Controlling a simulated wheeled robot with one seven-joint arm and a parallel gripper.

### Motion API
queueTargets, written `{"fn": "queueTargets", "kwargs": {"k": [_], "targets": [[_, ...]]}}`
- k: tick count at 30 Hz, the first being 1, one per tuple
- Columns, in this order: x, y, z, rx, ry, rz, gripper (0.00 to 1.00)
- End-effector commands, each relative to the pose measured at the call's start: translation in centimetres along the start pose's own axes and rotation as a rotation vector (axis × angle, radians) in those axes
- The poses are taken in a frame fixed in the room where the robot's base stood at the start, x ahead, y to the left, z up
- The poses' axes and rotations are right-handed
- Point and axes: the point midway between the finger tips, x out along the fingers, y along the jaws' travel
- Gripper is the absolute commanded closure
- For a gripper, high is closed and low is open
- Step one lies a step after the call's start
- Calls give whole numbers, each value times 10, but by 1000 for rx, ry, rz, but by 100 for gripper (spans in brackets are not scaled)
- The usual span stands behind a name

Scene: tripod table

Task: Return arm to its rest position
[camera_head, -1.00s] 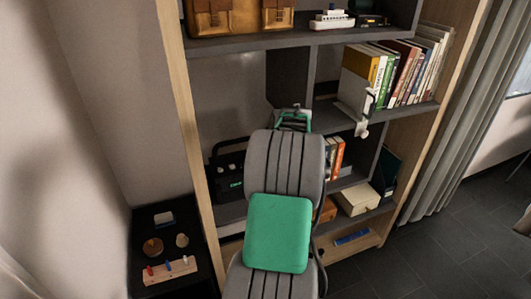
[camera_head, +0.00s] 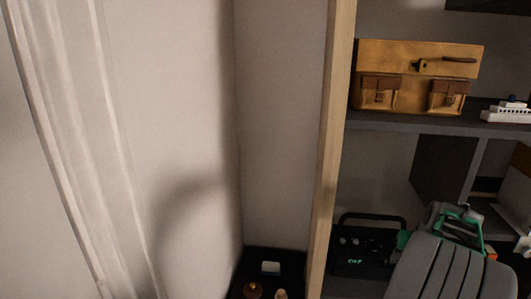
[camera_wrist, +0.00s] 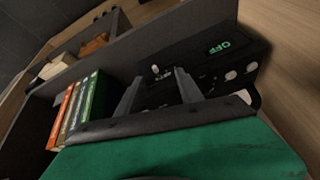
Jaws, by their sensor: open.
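My grey ribbed arm (camera_head: 450,270) rises at the lower right of the head view, with green parts near its far end, in front of the shelf unit. The fingertips cannot be made out there. In the wrist view my gripper (camera_wrist: 158,76) shows two grey fingers spread apart with nothing held between them. Beyond the fingers is a black device with a green lit display (camera_wrist: 220,60). The same device stands on a shelf left of my arm in the head view (camera_head: 365,250). I cannot tell whether the fingers touch it.
The shelf's wooden side post (camera_head: 328,150) stands left of my arm. A brown leather bag (camera_head: 415,80) and a white toy ship (camera_head: 508,112) sit on the shelf above. A small black table (camera_head: 255,262) holds small items. Several books (camera_wrist: 78,110) stand near the gripper.

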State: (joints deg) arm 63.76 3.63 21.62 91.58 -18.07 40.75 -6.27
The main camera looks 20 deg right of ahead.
Motion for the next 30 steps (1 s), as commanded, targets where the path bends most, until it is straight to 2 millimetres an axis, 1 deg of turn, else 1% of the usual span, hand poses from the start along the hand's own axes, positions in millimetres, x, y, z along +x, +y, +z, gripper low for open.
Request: {"fn": "queueTargets", "kwargs": {"k": [1,2,3,5,6,8,9,11,12,14,15,17,18,20,21,22,24,27,30], "targets": [[11,1,32,48,-73,4,56],[15,2,51,78,-115,9,56],[17,2,76,116,-169,19,56],[13,-1,111,168,-238,38,56],[7,-9,132,186,-279,49,56],[-4,-29,159,184,-332,62,56],[-13,-46,175,166,-361,69,56],[-28,-73,196,121,-392,78,56],[-39,-93,209,73,-404,80,56],[-56,-122,225,-14,-406,79,56],[-67,-142,233,-78,-396,73,56],[-85,-173,243,-188,-366,52,56],[-98,-195,247,-269,-340,30,56],[-120,-231,250,-395,-285,-17,56],[-136,-255,248,-471,-241,-52,56],[-147,-271,247,-522,-211,-77,56],[-165,-300,254,-620,-176,-125,56],[-175,-320,266,-703,-168,-161,56],[-176,-326,270,-729,-170,-170,56]]}}
